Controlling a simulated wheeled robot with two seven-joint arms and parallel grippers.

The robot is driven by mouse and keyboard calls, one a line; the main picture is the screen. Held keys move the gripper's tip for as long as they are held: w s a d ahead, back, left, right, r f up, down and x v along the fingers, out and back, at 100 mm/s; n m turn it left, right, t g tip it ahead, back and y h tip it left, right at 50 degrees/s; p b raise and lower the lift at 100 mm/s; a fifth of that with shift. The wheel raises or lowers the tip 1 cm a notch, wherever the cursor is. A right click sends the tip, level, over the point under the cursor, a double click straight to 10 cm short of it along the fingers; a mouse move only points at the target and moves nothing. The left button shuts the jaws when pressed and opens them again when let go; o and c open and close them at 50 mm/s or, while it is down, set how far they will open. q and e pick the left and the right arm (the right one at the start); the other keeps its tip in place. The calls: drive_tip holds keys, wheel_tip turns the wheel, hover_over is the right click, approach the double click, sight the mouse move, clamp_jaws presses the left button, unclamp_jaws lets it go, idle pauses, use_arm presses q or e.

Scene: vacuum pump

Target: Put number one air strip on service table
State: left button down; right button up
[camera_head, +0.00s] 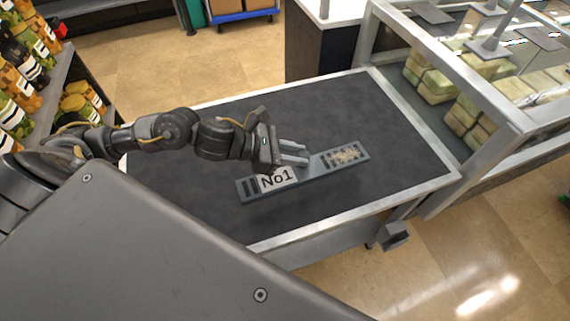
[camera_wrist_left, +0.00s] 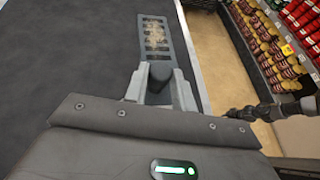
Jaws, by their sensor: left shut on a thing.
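The number one air strip (camera_head: 318,166) is a long flat grey bar with a white "No1" label and a slotted plate at its far right end. In the head view it is at the dark top of the service table (camera_head: 390,115); whether it touches the table I cannot tell. My left gripper (camera_head: 306,156) is shut on the strip near its middle. In the left wrist view the slotted end of the strip (camera_wrist_left: 156,35) extends beyond the gripper fingers (camera_wrist_left: 160,88). The labelled end is hidden there. My right gripper is not in view.
A glass-sided display case (camera_head: 455,85) with wrapped blocks stands right of the table. Shelves of jars (camera_head: 25,80) are at the left. The table top around the strip is clear. Tiled floor (camera_head: 495,255) shows at the lower right.

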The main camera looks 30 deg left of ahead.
sight(286, 167)
use_arm(q)
drive_tip(key=shift+s+a+f, duration=0.25)
drive_tip(key=shift+a+f, duration=0.75)
drive_tip(key=shift+f, duration=0.25)
wheel_tip(286, 167, down, 3)
drive_tip(key=shift+a+f, duration=0.15)
drive_tip(key=shift+f, duration=0.2)
drive_tip(key=c, duration=1.1)
unclamp_jaws()
drive_tip(key=shift+s, duration=0.1)
drive_tip(key=shift+c, duration=0.2)
drive_tip(key=shift+r, duration=0.15)
